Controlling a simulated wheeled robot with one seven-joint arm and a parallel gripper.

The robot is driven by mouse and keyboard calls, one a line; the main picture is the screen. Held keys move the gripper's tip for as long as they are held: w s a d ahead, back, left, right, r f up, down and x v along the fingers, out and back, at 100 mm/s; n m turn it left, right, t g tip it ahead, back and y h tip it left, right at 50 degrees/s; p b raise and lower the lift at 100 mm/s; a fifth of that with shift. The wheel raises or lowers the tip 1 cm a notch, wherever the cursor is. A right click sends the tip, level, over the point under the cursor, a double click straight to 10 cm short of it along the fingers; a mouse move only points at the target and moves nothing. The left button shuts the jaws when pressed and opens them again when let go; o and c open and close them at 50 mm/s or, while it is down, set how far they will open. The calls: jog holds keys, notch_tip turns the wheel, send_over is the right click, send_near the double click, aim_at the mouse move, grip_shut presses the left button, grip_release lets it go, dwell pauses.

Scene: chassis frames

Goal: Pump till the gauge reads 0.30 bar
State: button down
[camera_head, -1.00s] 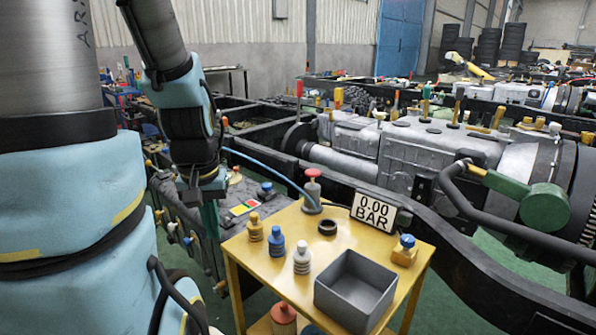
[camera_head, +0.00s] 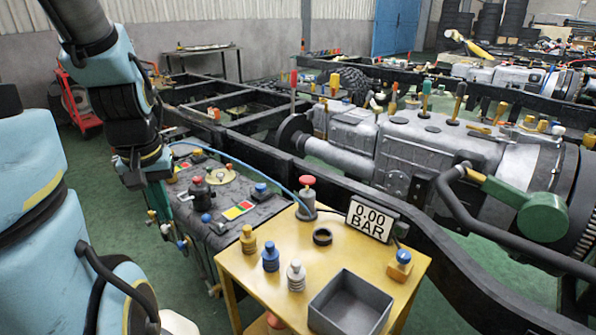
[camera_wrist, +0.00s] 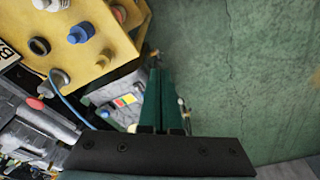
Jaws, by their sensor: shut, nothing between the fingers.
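The hand pump, a grey cylinder with a red knob (camera_head: 306,198), stands upright at the back corner of the yellow table (camera_head: 262,290). A blue hose (camera_head: 245,163) runs from it to the left. The gauge sign (camera_head: 371,218) beside it reads 0.00 BAR. A yellow block with a blue knob (camera_head: 400,262) sits at the table's right edge. My gripper (camera_head: 162,208) is shut and empty, pointing down left of the table, beside the dark battery-like box. In the wrist view its green fingers (camera_wrist: 158,85) lie together, away from the pump (camera_wrist: 58,78).
A yellow, a blue and a white bottle-like piece (camera_head: 296,275), a black ring (camera_head: 322,237) and an open grey bin (camera_head: 350,305) are on the table. The dark box (camera_head: 215,225) and black chassis rail (camera_head: 440,245) border it.

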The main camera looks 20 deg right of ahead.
jog(key=w+d+t+p, duration=0.1)
jog(key=w+d+t, duration=0.1)
jog(key=w+d, duration=0.6)
notch_tip(320, 180, up, 2)
jog(key=r+t+h+p, duration=0.1)
jog(key=t+h+p, duration=0.15)
jog(key=h, duration=0.45)
send_over(306, 181)
jog(key=shift+w+d+f+g, duration=0.1)
jog(key=shift+f+g, duration=0.15)
jog(key=shift+f, duration=0.1)
notch_tip(306, 181, down, 9)
jog(key=b, duration=0.7)
dwell(0.6)
jog(key=shift+f+b, duration=0.25)
jog(key=shift+b, duration=0.1)
